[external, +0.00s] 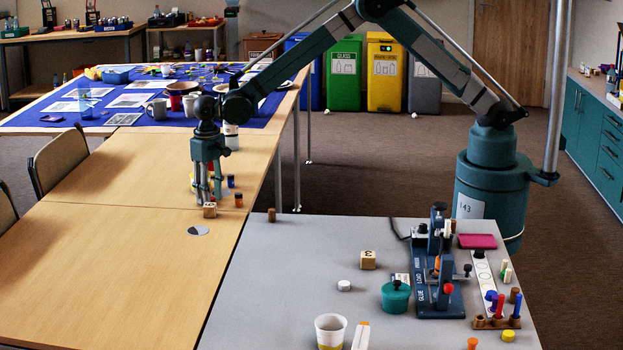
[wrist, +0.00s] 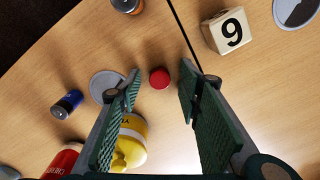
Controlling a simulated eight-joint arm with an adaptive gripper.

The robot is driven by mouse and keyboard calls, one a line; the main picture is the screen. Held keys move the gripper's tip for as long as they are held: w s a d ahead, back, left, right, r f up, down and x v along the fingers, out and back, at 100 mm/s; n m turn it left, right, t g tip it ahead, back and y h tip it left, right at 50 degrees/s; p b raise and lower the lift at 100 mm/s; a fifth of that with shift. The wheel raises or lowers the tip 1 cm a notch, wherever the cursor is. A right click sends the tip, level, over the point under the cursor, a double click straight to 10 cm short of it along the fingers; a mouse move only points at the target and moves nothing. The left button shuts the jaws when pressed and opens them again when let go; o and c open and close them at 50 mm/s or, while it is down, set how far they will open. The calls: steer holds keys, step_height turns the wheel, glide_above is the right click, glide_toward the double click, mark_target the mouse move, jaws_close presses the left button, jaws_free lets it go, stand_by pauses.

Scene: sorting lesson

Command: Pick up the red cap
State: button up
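The red cap (wrist: 159,78) is a small round red piece lying on the wooden table in the wrist view. My gripper (wrist: 160,90) is open, with its two green ridged fingers on either side of the cap in the picture. Nothing is held between them, and I cannot tell exactly how high they are. In the external view my gripper (external: 206,200) points straight down over the wooden table near its right edge. I cannot make out the cap there; the fingers may hide it.
A number block (wrist: 229,32) stands right of the cap. A grey disc (wrist: 99,90) lies close left, partly behind a finger. A yellow bottle (wrist: 131,150), a blue-ended battery (wrist: 67,103) and a red container (wrist: 62,160) are nearby. A seam between table panels runs just right of the cap.

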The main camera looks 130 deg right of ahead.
steer(key=shift+c, duration=0.5)
steer(key=c, duration=0.6)
steer(key=shift+r+p, duration=1.15)
steer(key=shift+r, duration=3.85)
